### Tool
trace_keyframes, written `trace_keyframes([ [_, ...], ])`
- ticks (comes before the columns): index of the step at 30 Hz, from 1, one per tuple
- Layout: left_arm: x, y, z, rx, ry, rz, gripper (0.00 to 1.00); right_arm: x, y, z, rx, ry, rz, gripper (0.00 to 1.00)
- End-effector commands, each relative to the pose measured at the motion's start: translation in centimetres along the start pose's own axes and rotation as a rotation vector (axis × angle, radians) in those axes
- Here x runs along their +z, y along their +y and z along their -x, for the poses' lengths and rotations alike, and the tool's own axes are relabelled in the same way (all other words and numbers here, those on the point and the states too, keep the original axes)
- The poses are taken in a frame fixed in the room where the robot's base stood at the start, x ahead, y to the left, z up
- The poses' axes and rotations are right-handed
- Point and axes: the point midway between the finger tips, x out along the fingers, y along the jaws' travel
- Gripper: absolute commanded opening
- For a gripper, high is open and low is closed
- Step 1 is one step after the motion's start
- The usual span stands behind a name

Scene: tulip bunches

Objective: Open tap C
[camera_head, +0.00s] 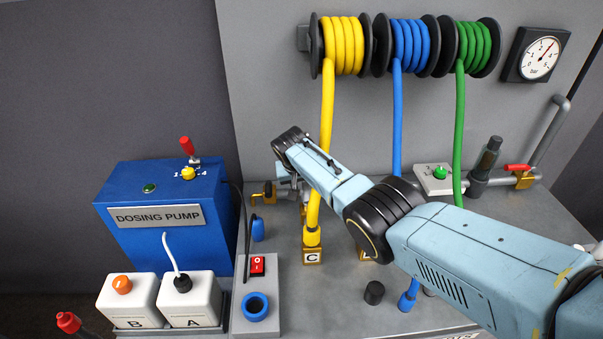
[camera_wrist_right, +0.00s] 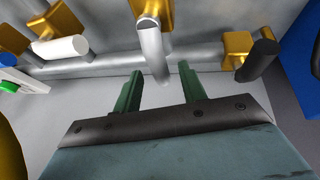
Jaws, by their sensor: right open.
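The letter C stands on a brass block (camera_head: 312,257) at the foot of the yellow hose. In the right wrist view a silver tap handle (camera_wrist_right: 152,48) on a brass body points down toward my right gripper (camera_wrist_right: 161,71). The gripper's two green fingers are open, one on each side of the handle's end; I cannot tell whether they touch it. A white tap handle (camera_wrist_right: 60,47) is to the left and a black one (camera_wrist_right: 262,55) to the right. No letter is readable on these taps. In the head view my right forearm and wrist hide most of this area.
The yellow hose (camera_head: 326,130) hangs close beside my right wrist. The blue dosing pump (camera_head: 125,188) stands left of it. White canisters B (camera_head: 128,302) and A (camera_head: 190,300) are in front of the pump. A red-handled valve (camera_head: 518,167) is at the back right.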

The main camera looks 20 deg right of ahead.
Motion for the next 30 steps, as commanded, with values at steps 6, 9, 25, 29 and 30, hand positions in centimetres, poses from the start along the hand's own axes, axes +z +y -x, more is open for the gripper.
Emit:
trace_keyframes([
  [6,-0.2,-0.1,2.2,0.000,0.001,0.000,0.36,-0.1,0.1,2.7,-0.001,0.002,0.000,0.41],
  [9,-0.3,-0.1,2.7,0.000,0.001,0.000,0.36,-0.1,0.0,4.1,-0.001,0.002,0.000,0.41],
  [25,-0.4,-0.1,3.8,0.000,0.000,0.000,0.36,0.0,0.0,11.9,0.000,0.000,-0.002,0.41],
  [29,-0.4,-0.1,3.8,0.000,0.000,0.000,0.36,0.1,0.1,12.8,0.001,-0.002,-0.002,0.41],
  [30,-0.4,-0.1,3.8,0.000,0.000,0.000,0.36,0.0,0.1,12.9,0.001,-0.001,-0.002,0.41],
])
